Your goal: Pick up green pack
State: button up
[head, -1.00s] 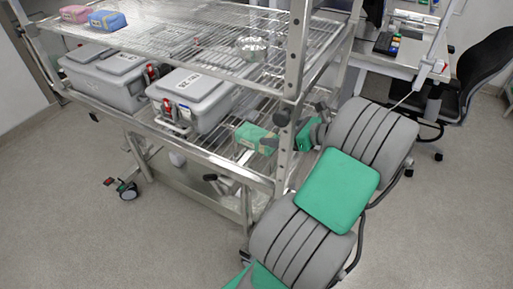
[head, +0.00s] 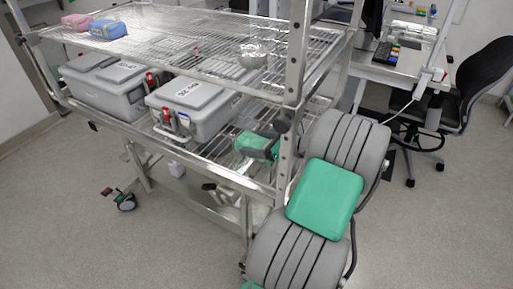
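The green pack (head: 247,142) lies on the lower wire shelf of the metal rack, to the right of the grey lidded boxes. Its right part is partly hidden by my wrist and by the rack's front post. My arm reaches in from the right, past the post. My gripper (head: 270,151) is at the right side of the pack, small and partly covered. I cannot tell whether its fingers touch the pack or whether they are open or shut.
Two grey lidded boxes (head: 193,92) fill the left of the lower shelf. A pink pack (head: 76,22), a blue pack (head: 108,29) and a metal bowl (head: 252,53) are on the upper shelf. The rack post (head: 293,80) stands close to my arm. A black chair (head: 480,85) is at right.

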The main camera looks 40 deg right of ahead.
jog(key=c, duration=1.5)
jog(key=shift+r, duration=0.2)
